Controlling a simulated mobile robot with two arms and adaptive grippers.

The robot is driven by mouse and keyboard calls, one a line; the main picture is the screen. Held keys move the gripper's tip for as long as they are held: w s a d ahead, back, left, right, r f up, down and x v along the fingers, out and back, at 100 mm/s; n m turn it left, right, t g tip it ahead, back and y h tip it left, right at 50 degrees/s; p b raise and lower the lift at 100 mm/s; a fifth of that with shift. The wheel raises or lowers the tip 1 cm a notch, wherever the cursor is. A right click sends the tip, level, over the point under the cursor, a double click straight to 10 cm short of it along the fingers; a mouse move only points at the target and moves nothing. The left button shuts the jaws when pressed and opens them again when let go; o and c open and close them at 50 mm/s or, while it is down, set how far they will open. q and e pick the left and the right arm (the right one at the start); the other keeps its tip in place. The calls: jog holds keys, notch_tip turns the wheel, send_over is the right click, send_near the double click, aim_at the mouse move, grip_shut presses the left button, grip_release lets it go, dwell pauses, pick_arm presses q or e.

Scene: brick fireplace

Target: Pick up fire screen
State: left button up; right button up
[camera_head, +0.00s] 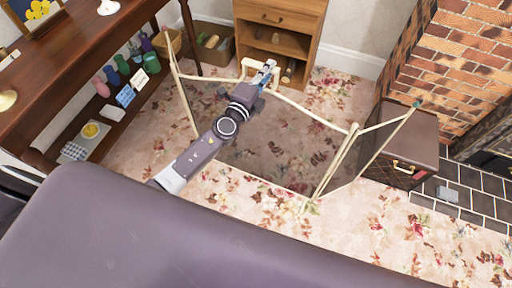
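The fire screen (270,155) stands upright on the floral carpet. It has a cream frame, a dark see-through mesh in the middle panel, and side panels angled at left and right. A handle sits at the top middle of its frame. My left arm reaches across the front of the mesh, and my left gripper (265,73) is at this handle, overlapping it in the view. The fingers are small and partly merged with the handle, so I cannot tell whether they are closed around it. My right gripper is not in view.
A wooden desk (85,42) with a lower shelf of small items stands at left. A wooden cabinet (279,15) and baskets (207,43) are behind the screen. A dark chest (408,135) stands close to its right side, near the brick fireplace (460,55). Carpet in front is clear.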

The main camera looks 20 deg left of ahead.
pick_arm(q)
grip_shut()
jog(key=shift+w+r, duration=0.1)
jog(key=shift+r, duration=0.25)
jog(key=shift+f, duration=0.1)
